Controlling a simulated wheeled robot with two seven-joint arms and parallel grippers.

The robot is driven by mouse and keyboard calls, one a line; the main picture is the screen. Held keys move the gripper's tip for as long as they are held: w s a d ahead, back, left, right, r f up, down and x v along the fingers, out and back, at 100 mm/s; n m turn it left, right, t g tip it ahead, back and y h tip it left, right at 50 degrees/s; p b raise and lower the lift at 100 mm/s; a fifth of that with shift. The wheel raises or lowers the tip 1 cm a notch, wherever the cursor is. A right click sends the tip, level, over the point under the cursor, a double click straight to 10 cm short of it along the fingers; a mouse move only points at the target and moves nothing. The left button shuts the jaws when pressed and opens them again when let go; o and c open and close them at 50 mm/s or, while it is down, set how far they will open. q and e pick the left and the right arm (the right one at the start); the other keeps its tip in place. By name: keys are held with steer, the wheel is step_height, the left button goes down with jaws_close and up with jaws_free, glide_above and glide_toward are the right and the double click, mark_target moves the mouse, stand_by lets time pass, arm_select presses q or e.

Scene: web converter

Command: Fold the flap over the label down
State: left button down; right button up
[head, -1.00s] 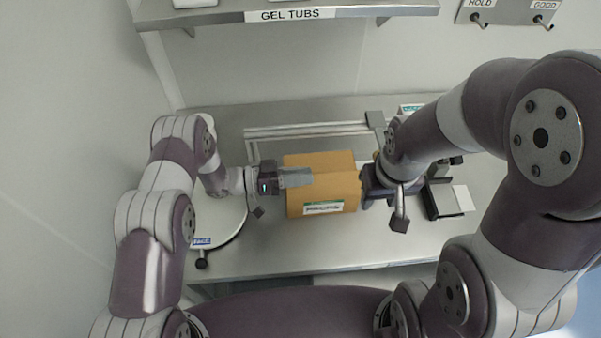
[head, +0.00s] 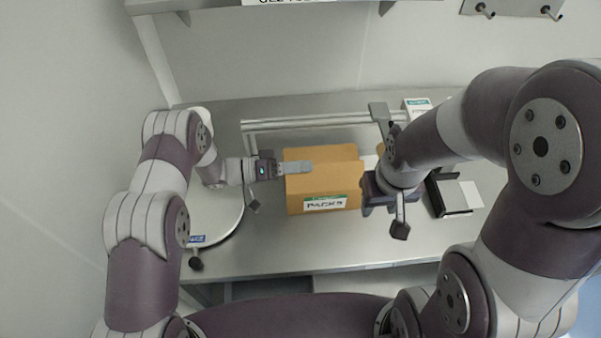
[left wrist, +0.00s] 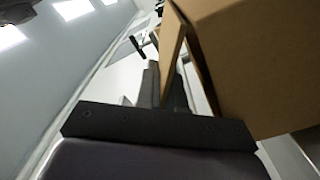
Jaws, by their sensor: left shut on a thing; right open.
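The brown cardboard box (head: 325,187) stands on the steel bench, with a white and green label reading "PACKS" (head: 325,204) on its near face. My left gripper (head: 298,167) reaches in from the left at the box's upper left. In the left wrist view, a thin cardboard flap (left wrist: 173,55) runs down between its fingers (left wrist: 165,90), beside the box wall (left wrist: 255,65) with a narrow gap. It is shut on that flap. My right gripper (head: 370,190) is open close to the box's right side; its fingertips are partly hidden, so contact is unclear.
A round pale plate (head: 215,215) with a black knob lies left of the box. A metal rail frame (head: 305,123) stands behind it. A black holder with a white card (head: 455,197) and a small white-green carton (head: 417,105) are at the right. The bench front is clear.

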arm_select(q)
steer(key=shift+w+f+n+b, duration=0.2)
steer(key=shift+f+n+b, duration=0.15)
steer(key=shift+n+b, duration=0.25)
steer(key=shift+w+f+n+b, duration=0.2)
steer(key=shift+f+n+b, duration=0.2)
steer(key=shift+n, duration=0.3)
steer(key=shift+r, duration=0.1)
steer(key=c, duration=1.3)
jaws_free()
